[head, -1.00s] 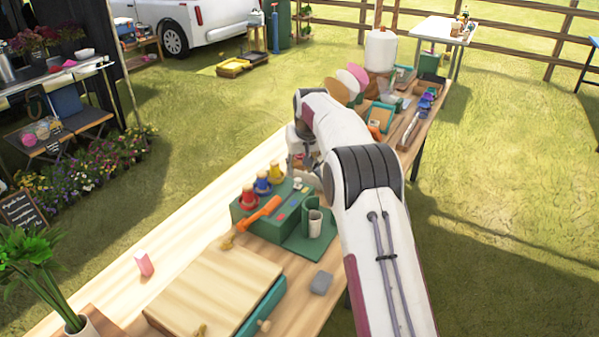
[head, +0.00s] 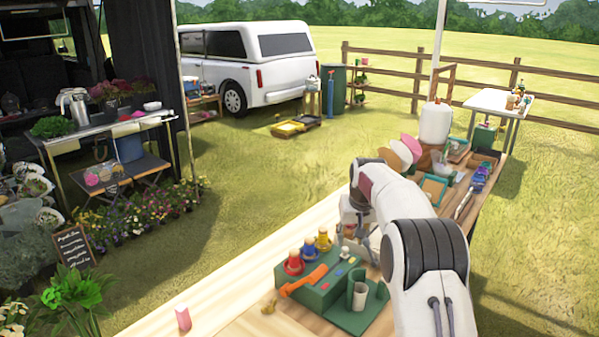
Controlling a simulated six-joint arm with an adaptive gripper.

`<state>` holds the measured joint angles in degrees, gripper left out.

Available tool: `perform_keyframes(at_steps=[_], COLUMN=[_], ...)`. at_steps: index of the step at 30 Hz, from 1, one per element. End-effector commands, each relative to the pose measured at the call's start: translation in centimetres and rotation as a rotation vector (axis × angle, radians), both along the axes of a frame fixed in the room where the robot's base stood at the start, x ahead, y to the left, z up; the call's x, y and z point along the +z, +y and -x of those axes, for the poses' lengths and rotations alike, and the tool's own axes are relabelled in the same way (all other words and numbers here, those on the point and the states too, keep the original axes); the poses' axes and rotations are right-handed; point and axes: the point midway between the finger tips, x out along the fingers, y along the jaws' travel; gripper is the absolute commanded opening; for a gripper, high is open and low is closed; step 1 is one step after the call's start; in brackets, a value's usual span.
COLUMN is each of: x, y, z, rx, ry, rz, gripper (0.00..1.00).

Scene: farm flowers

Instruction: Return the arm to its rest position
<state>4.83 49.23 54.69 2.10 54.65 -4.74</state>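My arm reaches in from the lower right of the head view and bends over the long wooden table (head: 225,312). My gripper (head: 350,238) hangs at the arm's far end, just behind the green holder block (head: 322,288). It is small and partly hidden by my own arm links, so I cannot tell whether its fingers are open or shut. I see nothing clearly held in it.
The green block carries red, blue and yellow pegs (head: 323,240) and an orange tool (head: 303,281). A pink block (head: 183,318) stands at the left. Behind the arm are a white canister (head: 435,122), a green frame (head: 433,188) and trays.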

Motion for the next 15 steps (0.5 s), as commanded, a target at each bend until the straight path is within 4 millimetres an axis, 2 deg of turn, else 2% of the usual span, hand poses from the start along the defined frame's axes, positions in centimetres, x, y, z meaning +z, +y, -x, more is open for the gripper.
perform_keyframes(at_steps=[3, 6, 10, 15], x=[-2.2, -3.1, -2.9, -1.6], y=[0.1, 0.2, 0.5, 0.9], z=[1.7, 3.5, 6.2, 9.9], rx=[-0.006, -0.011, -0.018, -0.023], ry=[0.052, 0.089, 0.126, 0.158], rz=[-0.004, -0.007, -0.011, -0.012], gripper=[0.32, 0.32, 0.32, 0.32])
